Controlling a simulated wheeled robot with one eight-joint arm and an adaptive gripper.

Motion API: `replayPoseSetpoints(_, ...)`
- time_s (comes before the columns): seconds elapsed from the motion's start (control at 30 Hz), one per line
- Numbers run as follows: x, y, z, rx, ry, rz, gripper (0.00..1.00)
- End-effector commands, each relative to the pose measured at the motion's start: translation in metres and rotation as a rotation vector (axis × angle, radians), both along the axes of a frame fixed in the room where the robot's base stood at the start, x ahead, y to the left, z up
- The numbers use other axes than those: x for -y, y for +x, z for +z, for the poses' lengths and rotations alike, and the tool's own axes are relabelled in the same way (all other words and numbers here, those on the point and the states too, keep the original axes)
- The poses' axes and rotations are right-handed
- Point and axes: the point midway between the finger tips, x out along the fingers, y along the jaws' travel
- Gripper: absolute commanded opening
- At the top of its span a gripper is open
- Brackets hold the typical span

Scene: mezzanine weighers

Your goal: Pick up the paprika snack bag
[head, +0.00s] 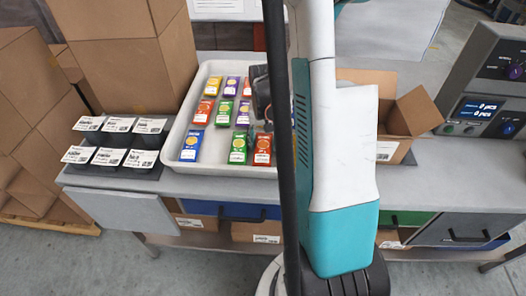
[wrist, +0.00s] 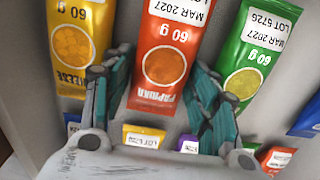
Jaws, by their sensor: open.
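The paprika snack bag (wrist: 165,55) is orange-red with a round window and a white printed label. In the wrist view it lies at the centre, between the two teal fingers of my gripper (wrist: 160,68). The fingers are apart, one on each side of its lower end, with no clear grip on it. In the head view my gripper (head: 261,93) is over the white tray (head: 180,128), mostly hidden by my arm. Several orange-red bags show there, one at the front (head: 262,150); I cannot tell which is between the fingers.
A yellow cheese bag (wrist: 75,50) lies left of the paprika bag and a green bag (wrist: 250,60) right. Labelled black holders (head: 118,143) stand left of the tray. An open cardboard box (head: 408,112) and a weigher display (head: 482,108) are at right.

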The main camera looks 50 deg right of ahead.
Motion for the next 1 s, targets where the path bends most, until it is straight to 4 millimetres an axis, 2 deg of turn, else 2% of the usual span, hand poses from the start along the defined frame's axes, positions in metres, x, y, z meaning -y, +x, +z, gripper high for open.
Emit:
replayPoseSetpoints(0.17,0.000,0.000,0.000,0.000,0.000,0.000,0.55)
replayPoseSetpoints(0.2,0.000,0.000,0.000,0.000,0.000,0.000,0.50)
replayPoseSetpoints(0.3,0.000,0.000,0.000,0.000,0.000,0.000,0.27)
replayPoseSetpoints(0.33,0.000,0.000,0.000,0.000,0.000,0.000,0.25)
replayPoseSetpoints(0.77,0.000,0.000,0.007,0.000,0.000,0.000,0.25)
replayPoseSetpoints(0.87,0.000,0.000,0.017,0.000,0.000,0.000,0.25)
replayPoseSetpoints(1.0,0.000,-0.001,0.042,0.000,0.000,0.000,0.25)
